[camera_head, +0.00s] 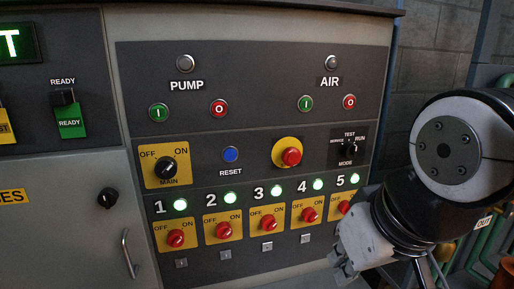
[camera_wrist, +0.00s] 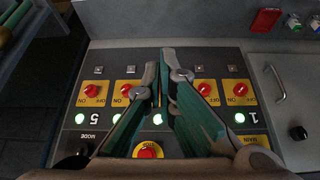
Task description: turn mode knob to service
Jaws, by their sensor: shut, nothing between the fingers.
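The mode knob (camera_head: 348,146) is a small black knob on a black plate at the panel's upper right in the head view. Labels SERVICE, TEST and RUN surround it, with MODE below; which one it points at is too small to tell. In the wrist view, the panel appears upside down; the MODE label (camera_wrist: 90,136) shows at lower left and the knob is not clearly seen. My gripper (camera_wrist: 164,62) is shut and empty, in front of the numbered switch row. In the head view my gripper (camera_head: 345,268) is at lower right, below the mode knob and apart from it.
Red numbered switches (camera_head: 268,222) with lit green lamps line the panel's lower part. A red emergency button (camera_head: 291,156) on yellow sits left of the mode knob. A black main switch (camera_head: 166,167) and a cabinet handle (camera_head: 129,254) are further left. My arm covers the right side.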

